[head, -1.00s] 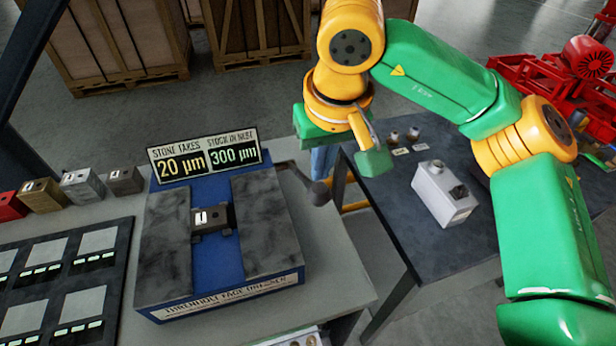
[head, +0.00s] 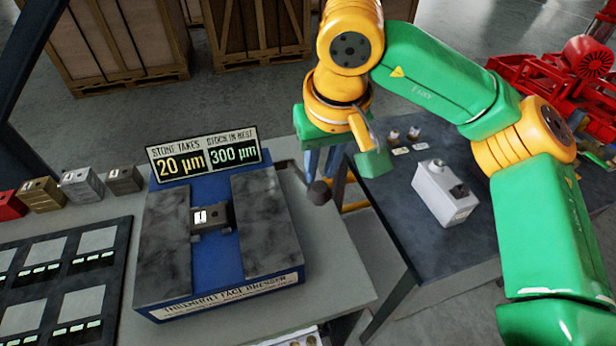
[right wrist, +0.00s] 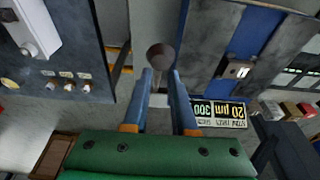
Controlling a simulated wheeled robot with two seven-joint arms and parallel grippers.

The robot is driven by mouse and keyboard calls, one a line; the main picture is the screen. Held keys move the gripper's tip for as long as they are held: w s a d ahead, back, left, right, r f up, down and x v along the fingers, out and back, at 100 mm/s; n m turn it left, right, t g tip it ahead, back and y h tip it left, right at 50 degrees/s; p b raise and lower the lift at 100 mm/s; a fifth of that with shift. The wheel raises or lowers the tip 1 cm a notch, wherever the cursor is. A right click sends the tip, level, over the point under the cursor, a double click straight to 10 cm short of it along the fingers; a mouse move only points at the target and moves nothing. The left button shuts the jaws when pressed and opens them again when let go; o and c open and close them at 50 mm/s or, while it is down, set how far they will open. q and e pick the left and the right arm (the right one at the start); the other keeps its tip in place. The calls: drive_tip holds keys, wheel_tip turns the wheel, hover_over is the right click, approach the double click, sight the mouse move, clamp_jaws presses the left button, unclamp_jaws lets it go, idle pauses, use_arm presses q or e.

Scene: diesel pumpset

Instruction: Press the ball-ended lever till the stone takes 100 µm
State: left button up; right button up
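The face dresser (head: 216,235) is a blue machine with dark stone blocks on both sides and a small grey block (head: 211,217) in its middle nest. Its display (head: 205,158) reads STONE TAKES 20 µm and STOCK IN NEST 300 µm. The lever's dark ball end (head: 319,192) is at the machine's right side; it also shows in the right wrist view (right wrist: 160,56). My right gripper (head: 323,176) is just above the ball, its blue fingers pointing down. In the right wrist view its fingertips (right wrist: 160,73) stand apart, with the ball just beyond them; contact is unclear. My left gripper is out of view.
Several small blocks (head: 82,184) line the bench left of the machine, behind a dark tray (head: 65,285) with pale squares. A dark side table (head: 405,215) at right holds a white box (head: 443,193) and small bottles. Wooden crates (head: 110,40) stand behind.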

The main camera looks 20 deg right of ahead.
sight(323, 195)
drive_tip(key=b+x, duration=0.1)
drive_tip(key=x, duration=0.1)
drive_tip(key=shift+s+f+b, duration=0.3)
drive_tip(key=shift+f+b, duration=0.05)
drive_tip(key=shift+b, duration=0.05)
drive_tip(key=shift+s+f, duration=0.2)
drive_tip(key=shift+f, duration=0.15)
drive_tip(key=f+b, duration=0.2)
drive_tip(key=shift+s+f+b, duration=0.1)
drive_tip(key=shift+s+b, duration=0.15)
drive_tip(key=shift+b, duration=0.15)
drive_tip(key=f+b, duration=0.1)
drive_tip(key=s+f+b, duration=0.1)
drive_tip(key=f+b, duration=0.1)
drive_tip(key=shift+s+f+b, duration=0.25)
drive_tip(key=shift+s+b, duration=0.1)
drive_tip(key=shift+b, duration=0.05)
